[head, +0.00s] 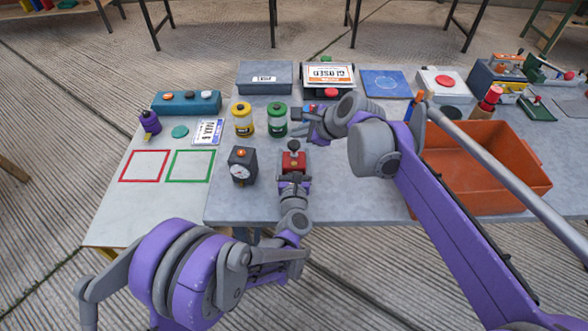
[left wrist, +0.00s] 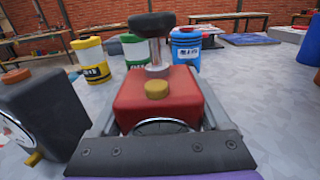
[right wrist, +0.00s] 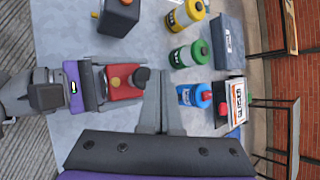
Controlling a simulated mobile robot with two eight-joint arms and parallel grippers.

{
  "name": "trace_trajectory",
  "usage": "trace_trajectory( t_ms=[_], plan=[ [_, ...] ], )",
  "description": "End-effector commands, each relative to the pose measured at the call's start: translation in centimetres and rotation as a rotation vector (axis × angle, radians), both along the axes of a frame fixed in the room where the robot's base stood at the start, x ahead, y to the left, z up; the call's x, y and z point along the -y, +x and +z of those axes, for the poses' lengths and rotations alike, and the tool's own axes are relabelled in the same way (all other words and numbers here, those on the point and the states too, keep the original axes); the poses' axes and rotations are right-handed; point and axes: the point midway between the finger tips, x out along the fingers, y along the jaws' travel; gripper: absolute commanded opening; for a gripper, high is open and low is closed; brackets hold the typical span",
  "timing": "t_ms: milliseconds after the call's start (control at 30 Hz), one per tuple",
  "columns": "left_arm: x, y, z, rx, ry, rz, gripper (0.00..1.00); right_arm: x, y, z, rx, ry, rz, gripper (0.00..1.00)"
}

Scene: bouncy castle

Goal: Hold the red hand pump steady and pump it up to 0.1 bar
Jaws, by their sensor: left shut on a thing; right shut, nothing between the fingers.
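The red hand pump (head: 295,165) stands upright near the table's front edge. My left gripper (head: 294,183) is shut on its red body from the front. In the left wrist view, the pump's black handle (left wrist: 152,25) stands up on a bare metal rod above the body (left wrist: 158,97). My right gripper (head: 302,124) is shut and empty, just behind the handle in the head view. In the right wrist view, its closed fingers (right wrist: 160,78) are beside the handle (right wrist: 141,75); contact cannot be told. A black gauge box (head: 242,166) stands left of the pump; its reading is too small to tell.
Yellow (head: 242,119) and green (head: 277,119) canisters stand behind the pump; a blue canister (left wrist: 185,47) is further right. An orange bin (head: 487,165) lies right, partly behind my right arm.

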Motion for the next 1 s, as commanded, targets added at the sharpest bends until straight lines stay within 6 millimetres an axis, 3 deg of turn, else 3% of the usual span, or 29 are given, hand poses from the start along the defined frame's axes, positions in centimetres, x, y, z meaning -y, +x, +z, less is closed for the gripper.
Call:
trace_trajectory(
  t_ms=[200,333,1000],
  plan=[
    [0.0,0.1,-0.2,-0.004,-0.004,-0.002,0.00,-0.1,-0.1,2.8,-0.001,0.000,0.001,0.00],
    [0.0,0.1,-0.2,-0.004,-0.004,-0.002,0.00,-0.1,-0.1,3.5,-0.001,0.000,0.001,0.00],
    [0.0,0.1,-0.2,-0.004,-0.004,-0.002,0.00,-0.1,0.0,-4.4,-0.001,0.000,0.000,0.00]
  ],
)
